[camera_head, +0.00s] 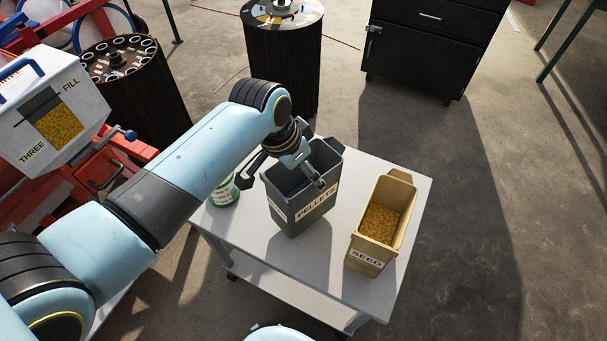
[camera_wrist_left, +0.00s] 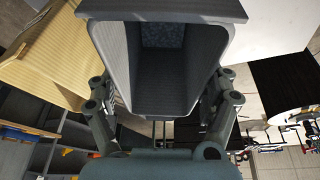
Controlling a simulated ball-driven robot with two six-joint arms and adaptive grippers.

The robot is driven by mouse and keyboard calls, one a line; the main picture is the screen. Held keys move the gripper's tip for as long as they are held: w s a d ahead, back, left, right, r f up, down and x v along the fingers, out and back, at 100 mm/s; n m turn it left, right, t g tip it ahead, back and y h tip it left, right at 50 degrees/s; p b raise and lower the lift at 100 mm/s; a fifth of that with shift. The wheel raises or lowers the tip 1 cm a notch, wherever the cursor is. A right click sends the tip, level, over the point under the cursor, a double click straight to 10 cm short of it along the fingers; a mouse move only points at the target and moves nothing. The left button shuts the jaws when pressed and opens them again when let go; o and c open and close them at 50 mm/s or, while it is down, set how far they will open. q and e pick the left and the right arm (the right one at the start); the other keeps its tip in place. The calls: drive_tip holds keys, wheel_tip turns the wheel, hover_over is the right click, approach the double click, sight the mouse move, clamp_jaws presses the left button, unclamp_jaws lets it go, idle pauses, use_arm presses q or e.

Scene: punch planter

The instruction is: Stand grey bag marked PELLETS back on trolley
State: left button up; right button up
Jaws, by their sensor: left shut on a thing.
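The grey bag marked PELLETS (camera_head: 313,207) is an open, box-shaped container, upright over the left part of the white trolley top (camera_head: 335,270). I cannot tell whether its base touches the top. My left gripper (camera_head: 305,168) reaches down on it from above and is shut on it. In the left wrist view the grey bag (camera_wrist_left: 165,85) fills the middle, with a finger on either side. A speckled blue-grey patch shows deep inside. My right gripper is not in view.
A tan SEED container (camera_head: 371,255) with yellow grains stands at the trolley's right. A green-and-white can (camera_head: 224,192) stands just left of the grey bag. A white hopper marked THREE (camera_head: 55,110) and red frame are at the left. The trolley's front is clear.

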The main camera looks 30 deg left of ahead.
use_arm(q)
wheel_tip(320, 180, down, 2)
drive_tip(key=shift+f, duration=0.1)
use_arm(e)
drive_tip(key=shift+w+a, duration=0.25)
use_arm(q)
drive_tip(key=o, duration=1.6)
drive_tip(key=shift+f, duration=0.1)
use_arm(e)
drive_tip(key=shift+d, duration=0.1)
use_arm(q)
drive_tip(key=p+v, duration=0.1)
drive_tip(key=v, duration=1.1)
drive_tip(key=shift+s, duration=0.15)
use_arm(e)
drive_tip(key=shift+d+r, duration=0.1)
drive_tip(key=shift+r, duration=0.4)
